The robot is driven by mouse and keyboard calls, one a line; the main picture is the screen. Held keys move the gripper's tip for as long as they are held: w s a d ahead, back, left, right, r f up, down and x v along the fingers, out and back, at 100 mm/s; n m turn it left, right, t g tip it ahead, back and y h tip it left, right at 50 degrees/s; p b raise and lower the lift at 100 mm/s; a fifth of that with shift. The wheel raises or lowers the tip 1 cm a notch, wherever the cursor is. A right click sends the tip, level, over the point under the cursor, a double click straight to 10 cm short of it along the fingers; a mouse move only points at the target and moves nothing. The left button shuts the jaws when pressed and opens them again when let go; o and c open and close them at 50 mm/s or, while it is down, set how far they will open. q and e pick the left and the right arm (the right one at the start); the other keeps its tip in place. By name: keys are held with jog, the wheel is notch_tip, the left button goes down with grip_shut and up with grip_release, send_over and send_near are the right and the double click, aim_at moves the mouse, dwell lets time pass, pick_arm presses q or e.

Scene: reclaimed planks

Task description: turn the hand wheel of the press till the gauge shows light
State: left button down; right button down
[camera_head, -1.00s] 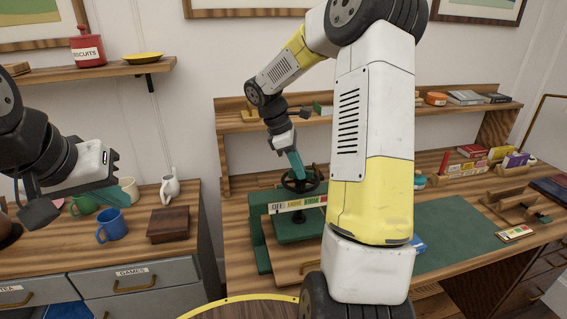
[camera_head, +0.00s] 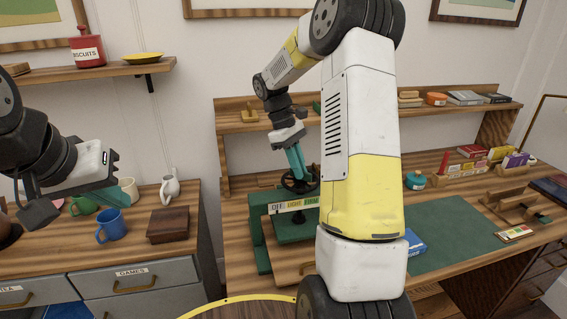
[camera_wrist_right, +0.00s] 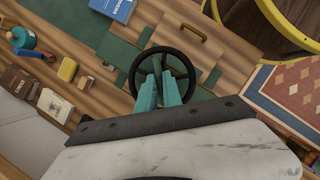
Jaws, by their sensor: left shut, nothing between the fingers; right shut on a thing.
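The press (camera_head: 258,232) is green and stands on the wooden desk. Its black hand wheel (camera_head: 314,187) is on top, and the wheel also shows in the right wrist view (camera_wrist_right: 191,72). My right gripper (camera_head: 299,180) points down with its teal fingers (camera_wrist_right: 158,80) shut on the wheel, inside its ring. I cannot tell which part is pinched. The gauge strip (camera_head: 294,205) on the press front shows OFF, LIGHT and another label. My right arm hides its right end, and I cannot make out a pointer. My left gripper (camera_head: 117,196) is shut and empty by the drawer cabinet.
My right arm hides the middle of the desk. A green mat (camera_head: 455,240), a blue box (camera_head: 414,241) and a teal pot (camera_head: 415,181) lie to its right. A blue mug (camera_head: 111,226) and brown box (camera_head: 168,224) stand on the cabinet at left.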

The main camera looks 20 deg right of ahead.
jog(key=shift+m+y, duration=0.4)
jog(key=shift+m, duration=0.6)
jog(key=shift+w, duration=0.1)
jog(key=c, duration=1.5)
grip_release()
jog(key=v, duration=0.7)
jog(key=shift+w+r, duration=0.25)
jog(key=shift+r, duration=0.1)
